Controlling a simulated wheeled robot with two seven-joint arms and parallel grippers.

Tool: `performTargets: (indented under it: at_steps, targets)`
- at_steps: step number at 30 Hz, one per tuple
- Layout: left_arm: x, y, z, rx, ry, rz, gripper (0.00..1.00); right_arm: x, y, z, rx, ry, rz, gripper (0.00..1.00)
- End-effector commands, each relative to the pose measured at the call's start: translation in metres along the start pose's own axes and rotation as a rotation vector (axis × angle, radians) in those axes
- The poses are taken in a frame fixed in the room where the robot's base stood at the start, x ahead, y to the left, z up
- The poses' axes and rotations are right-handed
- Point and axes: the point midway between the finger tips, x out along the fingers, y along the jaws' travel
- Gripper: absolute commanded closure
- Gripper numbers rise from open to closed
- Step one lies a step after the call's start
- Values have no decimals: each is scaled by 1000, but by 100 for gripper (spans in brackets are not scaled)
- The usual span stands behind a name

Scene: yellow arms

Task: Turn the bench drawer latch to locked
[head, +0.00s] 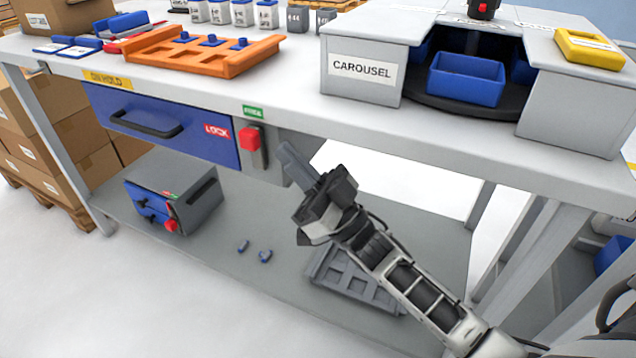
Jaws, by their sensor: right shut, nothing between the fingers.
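The blue bench drawer (165,125) hangs under the bench top at the left and looks closed. It has a black handle (146,123) and a red LOCK label (216,131) near its right end. The red latch (250,139) sits on a grey plate just right of the drawer, below a green label (253,111). My right gripper (289,156) is shut and empty, its fingers pointing up and left, a short way right of the latch and apart from it in the picture. My left gripper is not in view.
The bench top (290,85) overhangs the drawer and latch. On it stand an orange tray (190,55) and a grey carousel housing (365,50). On the lower shelf (250,215) are a small grey cabinet (175,192) and a grey rack (350,283).

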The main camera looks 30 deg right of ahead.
Motion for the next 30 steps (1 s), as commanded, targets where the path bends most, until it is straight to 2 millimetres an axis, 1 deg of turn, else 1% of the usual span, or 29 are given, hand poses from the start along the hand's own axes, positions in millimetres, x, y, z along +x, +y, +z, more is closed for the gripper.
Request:
performTargets:
  at_steps: [1,3,7,20,25,26,30]
  targets:
    - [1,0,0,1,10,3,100,4,0,8,3,2,1,100]
    - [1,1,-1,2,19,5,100,10,0,15,3,0,2,100]
    - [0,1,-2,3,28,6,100,17,0,21,1,-1,1,100]
    - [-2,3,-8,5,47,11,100,19,0,23,2,-4,1,100]
    - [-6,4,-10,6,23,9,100,22,0,20,2,-25,1,100]
    - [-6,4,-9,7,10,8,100,23,0,20,2,-33,1,100]
    - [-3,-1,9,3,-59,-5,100,23,0,21,2,-56,1,100]
